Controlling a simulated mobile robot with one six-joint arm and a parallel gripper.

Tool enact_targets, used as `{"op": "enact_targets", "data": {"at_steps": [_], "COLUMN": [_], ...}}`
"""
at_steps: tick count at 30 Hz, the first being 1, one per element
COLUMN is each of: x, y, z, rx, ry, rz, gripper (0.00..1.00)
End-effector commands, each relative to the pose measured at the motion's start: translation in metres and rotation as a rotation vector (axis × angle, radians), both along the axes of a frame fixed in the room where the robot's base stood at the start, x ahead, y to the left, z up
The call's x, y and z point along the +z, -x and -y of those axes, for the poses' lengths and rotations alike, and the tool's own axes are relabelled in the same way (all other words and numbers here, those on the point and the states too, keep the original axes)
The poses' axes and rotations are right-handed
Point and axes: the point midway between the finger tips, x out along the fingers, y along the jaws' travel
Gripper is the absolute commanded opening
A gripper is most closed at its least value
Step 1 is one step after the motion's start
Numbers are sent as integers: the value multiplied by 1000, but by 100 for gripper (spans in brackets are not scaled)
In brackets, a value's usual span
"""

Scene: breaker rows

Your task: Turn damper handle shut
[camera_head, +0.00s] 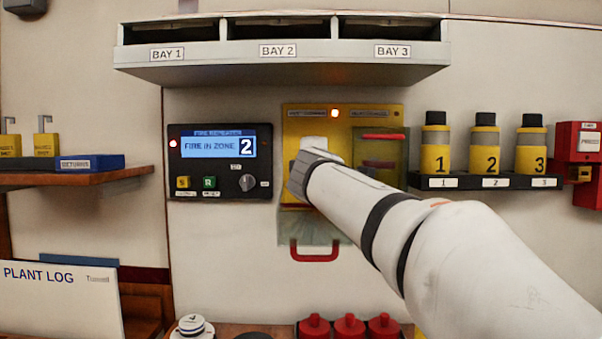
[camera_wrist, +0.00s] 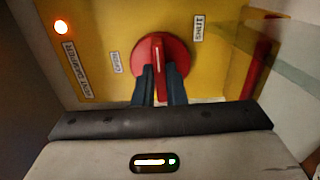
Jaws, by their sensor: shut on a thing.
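The damper handle (camera_wrist: 162,50) is a round red knob with a raised grip bar bearing a white mark, on a yellow panel (camera_wrist: 100,30). In the wrist view, an OPEN label (camera_wrist: 117,62) is left of the knob and a SHUT label (camera_wrist: 199,27) is at upper right. The bar runs roughly up and down in that picture, pointing squarely at neither label. My gripper (camera_wrist: 160,88) has its dark fingers closed on the bar. In the head view, my gripper (camera_head: 304,170) is at the panel's left half and hides the knob.
An amber lamp (camera_wrist: 61,27) glows on the panel. A clear cover with a red handle (camera_head: 314,256) hangs lowered below; another clear cover (camera_head: 385,150) is on the right half. The fire repeater (camera_head: 215,150) is left, a bottle rack (camera_head: 475,182) right, and the bay shelf (camera_head: 280,72) overhead.

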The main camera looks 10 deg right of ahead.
Motion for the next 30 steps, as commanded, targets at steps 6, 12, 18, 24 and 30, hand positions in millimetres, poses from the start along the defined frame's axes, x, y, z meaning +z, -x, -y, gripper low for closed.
{"op": "enact_targets", "data": {"at_steps": [6,12,18,24,30], "x": [-1,0,0,0,0], "y": [0,0,0,0,0], "z": [0,1,1,1,1], "rx": [-1,-2,-2,-2,-2], "ry": [-38,-46,-46,-44,-44], "rz": [7,8,8,8,8], "gripper": [0,0,0,25,33]}}
